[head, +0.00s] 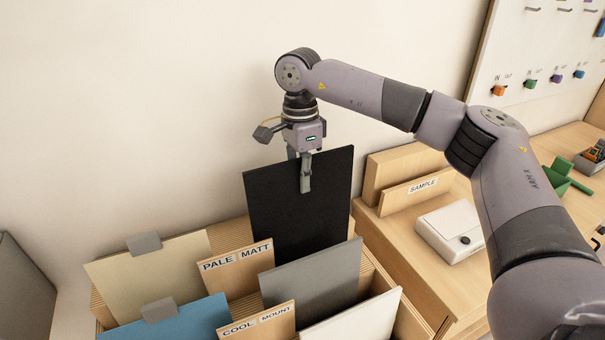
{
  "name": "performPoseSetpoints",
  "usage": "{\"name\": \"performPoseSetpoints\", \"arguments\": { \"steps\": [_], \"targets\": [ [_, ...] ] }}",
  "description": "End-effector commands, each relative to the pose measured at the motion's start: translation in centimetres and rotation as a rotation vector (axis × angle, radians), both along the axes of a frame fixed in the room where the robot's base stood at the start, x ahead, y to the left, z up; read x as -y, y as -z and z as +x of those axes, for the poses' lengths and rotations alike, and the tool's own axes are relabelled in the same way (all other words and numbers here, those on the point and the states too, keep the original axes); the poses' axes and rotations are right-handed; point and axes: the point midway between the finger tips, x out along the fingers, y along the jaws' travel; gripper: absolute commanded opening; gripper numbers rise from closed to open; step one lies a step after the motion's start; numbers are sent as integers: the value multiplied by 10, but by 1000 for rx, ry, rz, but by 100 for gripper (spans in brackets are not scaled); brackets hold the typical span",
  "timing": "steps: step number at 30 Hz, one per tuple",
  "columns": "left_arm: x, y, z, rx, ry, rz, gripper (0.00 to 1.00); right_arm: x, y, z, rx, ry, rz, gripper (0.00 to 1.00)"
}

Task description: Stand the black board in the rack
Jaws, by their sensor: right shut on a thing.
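The black board (285,205) is upright in the head view, above the back right part of the wooden rack (232,234). My right gripper (305,178) is shut on the board's top edge, with one finger showing on the front face. The board's lower edge is hidden behind a grey board (313,278), so I cannot tell whether it rests on the rack floor. My left gripper is not in view.
The rack also holds a cream board (150,272), a blue board (175,325), a white board (355,322) and labelled dividers (236,270). A SAMPLE holder (420,188) and a white box (450,230) stand on the table to the right.

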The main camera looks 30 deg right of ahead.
Motion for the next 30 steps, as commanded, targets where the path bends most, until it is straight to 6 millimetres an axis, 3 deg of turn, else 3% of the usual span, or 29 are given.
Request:
{"name": "performPoseSetpoints", "arguments": {
  "steps": [30],
  "targets": [
    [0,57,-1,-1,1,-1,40,0,90,0,1,0,0,0]
  ]
}}
